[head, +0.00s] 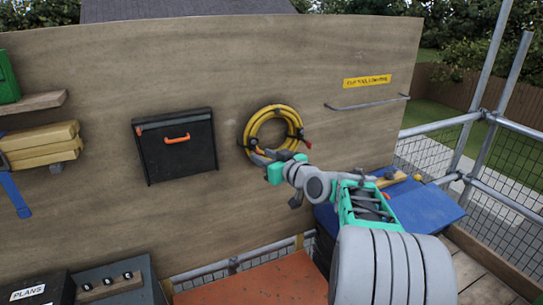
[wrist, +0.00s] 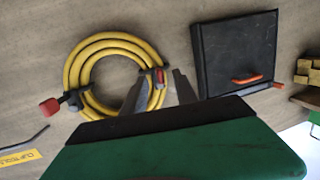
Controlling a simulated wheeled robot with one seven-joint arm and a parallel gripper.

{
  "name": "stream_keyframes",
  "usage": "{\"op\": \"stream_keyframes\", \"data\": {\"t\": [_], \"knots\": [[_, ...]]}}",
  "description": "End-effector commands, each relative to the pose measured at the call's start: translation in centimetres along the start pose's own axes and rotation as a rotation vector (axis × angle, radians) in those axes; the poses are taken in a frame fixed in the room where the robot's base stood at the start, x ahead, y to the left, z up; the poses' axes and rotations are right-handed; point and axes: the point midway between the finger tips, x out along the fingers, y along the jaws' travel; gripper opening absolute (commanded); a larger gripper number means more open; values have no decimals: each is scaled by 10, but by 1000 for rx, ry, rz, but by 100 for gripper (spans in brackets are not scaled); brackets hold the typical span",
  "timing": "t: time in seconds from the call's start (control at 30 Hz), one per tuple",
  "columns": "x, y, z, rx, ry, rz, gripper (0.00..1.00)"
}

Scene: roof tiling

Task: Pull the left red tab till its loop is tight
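A coiled yellow hose (head: 272,110) hangs on the wooden wall, held by dark straps on two sides; the coil also shows in the wrist view (wrist: 95,45). In the wrist view, one red tab (wrist: 158,77) is at the coil's right strap, the side that is left in the head view. Another red tab (wrist: 50,107) sticks out at the opposite strap. My gripper (head: 260,157) is at the coil's lower left in the head view. In the wrist view its grey fingers (wrist: 160,90) are apart, one on each side of the first tab. Contact cannot be told.
A black wall box with an orange handle (head: 177,140) hangs left of the coil. A metal rail (head: 368,104) under a yellow label (head: 367,81) is to the right. A blue-covered surface (head: 425,205) stands below right. An orange top (head: 265,285) lies below.

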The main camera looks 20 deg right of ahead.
Motion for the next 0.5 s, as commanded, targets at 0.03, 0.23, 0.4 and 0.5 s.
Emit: {"op": "stream_keyframes", "data": {"t": [0.03, 0.23, 0.4, 0.5], "knots": [[9, -2, -3, 1, -1, -4, 35], [31, -1, -1, 0, -1, -1, 35], [33, -1, 0, -1, 0, 0, 35], [33, -1, 0, 0, -1, 0, 33]]}}
